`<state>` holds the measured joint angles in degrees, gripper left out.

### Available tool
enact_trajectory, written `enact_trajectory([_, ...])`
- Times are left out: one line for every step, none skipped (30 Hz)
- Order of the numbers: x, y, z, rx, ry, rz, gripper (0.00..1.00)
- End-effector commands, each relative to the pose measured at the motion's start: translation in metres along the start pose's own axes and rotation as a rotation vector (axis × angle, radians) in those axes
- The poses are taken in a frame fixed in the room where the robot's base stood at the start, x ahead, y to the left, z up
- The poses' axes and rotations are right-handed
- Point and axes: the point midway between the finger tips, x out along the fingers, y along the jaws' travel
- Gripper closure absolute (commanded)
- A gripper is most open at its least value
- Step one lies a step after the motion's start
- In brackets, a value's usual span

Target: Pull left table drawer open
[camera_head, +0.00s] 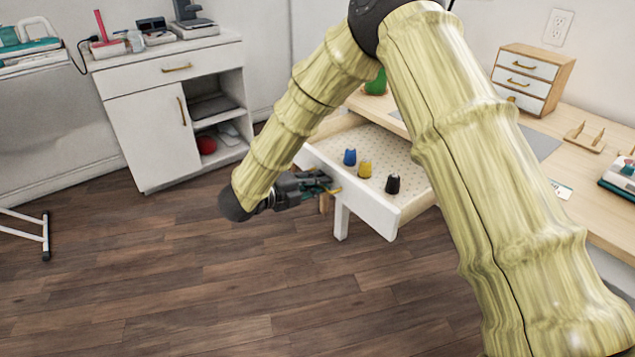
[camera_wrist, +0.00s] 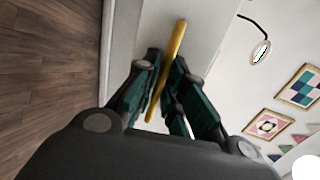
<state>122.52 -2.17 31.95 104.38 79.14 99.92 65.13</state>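The left table drawer (camera_head: 368,206) stands pulled out from the wooden table, with its white front toward the floor area. Blue, yellow and black pieces stand on its dotted bottom. My gripper (camera_head: 328,188) is at the drawer front, at the handle. In the wrist view, the gold bar handle (camera_wrist: 179,38) runs between the two dark green fingers of my gripper (camera_wrist: 166,68), which are close together on it. The white drawer front (camera_wrist: 205,25) lies behind the handle. My arm hides part of the drawer and table.
A white cabinet (camera_head: 153,130) with a drawer, a door and open shelves stands at the left wall. The table top (camera_head: 600,200) holds a small drawer box (camera_head: 533,78) and a wooden rack. The wooden floor (camera_head: 200,285) in front is clear.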

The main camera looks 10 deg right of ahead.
Motion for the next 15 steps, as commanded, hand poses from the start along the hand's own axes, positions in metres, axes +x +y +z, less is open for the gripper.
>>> enact_trajectory([0.000, 0.000, 0.000, 0.000, 0.000, 0.000, 0.84])
enact_trajectory([0.000, 0.000, 0.000, 0.000, 0.000, 0.000, 0.84])
enact_trajectory([0.000, 0.000, 0.000, 0.000, -0.001, 0.000, 0.84])
enact_trajectory([0.000, 0.000, 0.000, 0.000, -0.001, 0.000, 0.84])
enact_trajectory([0.000, 0.000, 0.000, 0.000, -0.001, 0.000, 0.84])
enact_trajectory([0.000, 0.000, 0.000, -0.001, -0.001, 0.000, 0.84])
enact_trajectory([-0.001, 0.000, 0.000, -0.001, -0.001, 0.000, 0.84])
enact_trajectory([-0.001, 0.000, 0.000, -0.001, -0.001, 0.000, 0.84])
enact_trajectory([-0.001, 0.000, 0.001, -0.001, -0.002, 0.000, 0.84])
enact_trajectory([-0.002, 0.000, 0.001, -0.001, -0.002, 0.000, 0.84])
enact_trajectory([-0.004, 0.000, 0.001, -0.001, -0.002, 0.000, 0.84])
enact_trajectory([-0.006, 0.001, 0.001, -0.001, -0.003, 0.000, 0.84])
enact_trajectory([-0.009, 0.001, 0.001, -0.001, -0.003, 0.001, 0.84])
enact_trajectory([-0.012, 0.001, 0.001, -0.001, -0.003, 0.001, 0.84])
enact_trajectory([-0.017, 0.001, 0.001, -0.001, -0.003, 0.001, 0.84])
